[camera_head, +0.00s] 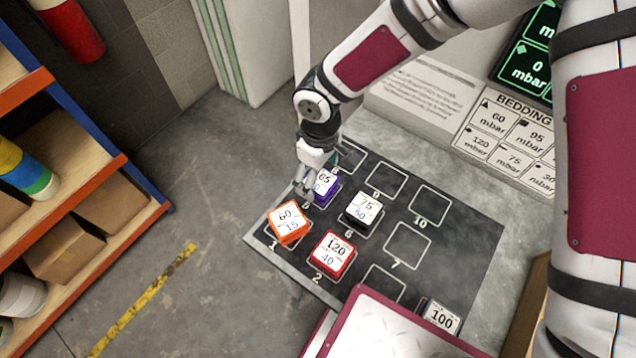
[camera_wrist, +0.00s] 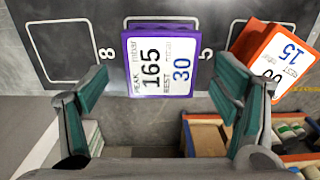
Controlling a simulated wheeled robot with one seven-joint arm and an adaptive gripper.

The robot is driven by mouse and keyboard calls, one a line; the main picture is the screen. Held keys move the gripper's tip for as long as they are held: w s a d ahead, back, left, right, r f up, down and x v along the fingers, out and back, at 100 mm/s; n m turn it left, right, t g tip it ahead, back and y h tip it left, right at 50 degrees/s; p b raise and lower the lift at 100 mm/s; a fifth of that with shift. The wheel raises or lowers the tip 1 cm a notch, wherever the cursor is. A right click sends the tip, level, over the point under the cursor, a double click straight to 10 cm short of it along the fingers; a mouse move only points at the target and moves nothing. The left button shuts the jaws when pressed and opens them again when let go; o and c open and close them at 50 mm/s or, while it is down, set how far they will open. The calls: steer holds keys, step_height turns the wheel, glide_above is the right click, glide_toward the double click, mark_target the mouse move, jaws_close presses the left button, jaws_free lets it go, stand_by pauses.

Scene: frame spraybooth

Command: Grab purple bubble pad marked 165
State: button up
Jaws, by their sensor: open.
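The purple bubble pad marked 165 (camera_wrist: 160,62) has a white label reading 165 and 30. In the wrist view it lies on the dark board beside the printed 5, between and beyond my fingers. In the head view the pad (camera_head: 325,186) is partly hidden by my gripper (camera_head: 309,180), which is right at its left side. My gripper also shows in the wrist view (camera_wrist: 165,100), with its two green-padded fingers spread wide and nothing between them.
An orange pad marked 60 (camera_head: 288,222) lies close by; a red pad marked 120 (camera_head: 333,255), a black pad marked 75 (camera_head: 363,209) and a pad marked 100 (camera_head: 440,316) are also on the board (camera_head: 455,240). Shelves (camera_head: 90,205) stand at left. Several outlined squares are empty.

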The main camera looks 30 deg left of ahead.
steer(key=shift+f, duration=1.45)
steer(key=c, duration=1.2)
steer(key=shift+c, duration=0.2)
